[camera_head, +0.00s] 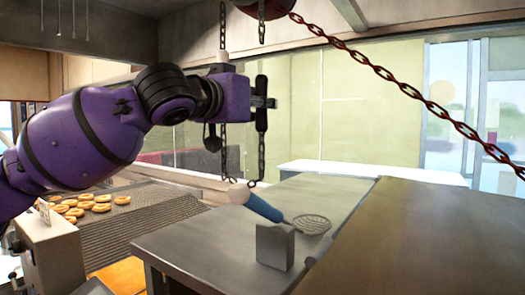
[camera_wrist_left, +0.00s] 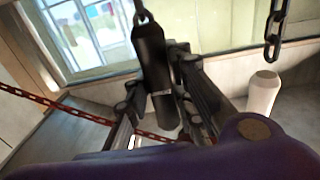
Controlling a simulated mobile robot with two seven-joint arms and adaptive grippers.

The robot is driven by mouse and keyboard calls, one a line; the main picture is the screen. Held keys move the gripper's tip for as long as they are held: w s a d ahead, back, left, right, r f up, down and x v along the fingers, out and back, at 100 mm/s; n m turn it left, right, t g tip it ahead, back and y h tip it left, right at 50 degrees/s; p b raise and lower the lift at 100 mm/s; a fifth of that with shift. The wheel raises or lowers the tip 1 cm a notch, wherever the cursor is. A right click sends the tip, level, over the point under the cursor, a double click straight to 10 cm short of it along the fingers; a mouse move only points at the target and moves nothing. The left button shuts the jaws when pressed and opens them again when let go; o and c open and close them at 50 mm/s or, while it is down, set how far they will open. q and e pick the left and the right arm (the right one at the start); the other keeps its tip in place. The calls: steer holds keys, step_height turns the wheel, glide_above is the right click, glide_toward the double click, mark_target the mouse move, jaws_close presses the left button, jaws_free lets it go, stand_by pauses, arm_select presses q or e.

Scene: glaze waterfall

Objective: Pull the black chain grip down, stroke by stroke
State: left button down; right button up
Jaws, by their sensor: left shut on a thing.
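The black chain grip (camera_head: 261,120) hangs upright on a dark chain in the upper middle of the head view. In the left wrist view it is a black cylinder (camera_wrist_left: 149,48) with a chain link at its end. My left gripper (camera_head: 263,102) reaches in from the left and is shut on the grip; its fingers (camera_wrist_left: 160,92) lie on both sides of it in the wrist view. Part of the grip is hidden behind the fingers. A second chain (camera_head: 223,28) with a white piece (camera_wrist_left: 262,95) hangs beside it. My right gripper is not in view.
A red pulley housing (camera_head: 264,8) is overhead, and a rusty chain (camera_head: 400,85) slopes down to the right.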

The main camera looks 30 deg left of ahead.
arm_select(q)
step_height(320, 180, down, 10)
steer(key=shift+f, duration=0.15)
stand_by(0.6)
step_height(320, 180, up, 18)
steer(key=shift+f, duration=0.25)
stand_by(0.4)
steer(key=shift+f, duration=0.1)
